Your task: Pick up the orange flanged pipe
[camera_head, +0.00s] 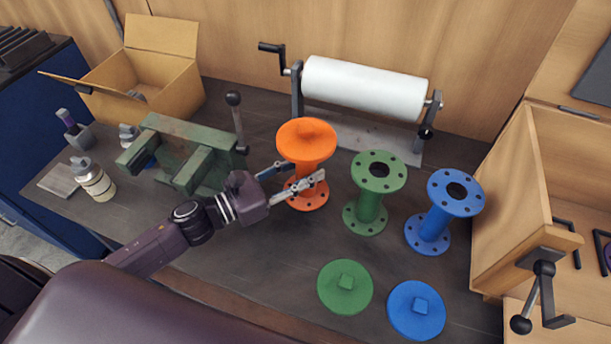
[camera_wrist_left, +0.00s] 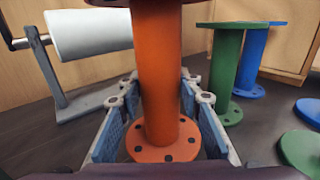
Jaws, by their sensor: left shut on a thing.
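The orange flanged pipe (camera_head: 306,152) stands upright on the dark workbench in the head view, with an orange cap covering its top flange. My left gripper (camera_head: 298,184) reaches in from the left and is shut on the pipe's lower shaft. In the left wrist view the orange shaft (camera_wrist_left: 159,75) rises between the two blue-padded fingers, just above its bottom flange. Whether the bottom flange touches the bench is hard to tell. My right gripper is not in view.
A green flanged pipe (camera_head: 371,190) and a blue one (camera_head: 440,210) stand to the right. A green cap (camera_head: 345,286) and a blue cap (camera_head: 416,309) lie in front of them. A green vise (camera_head: 184,152) is left; a white roll (camera_head: 364,87) stands behind.

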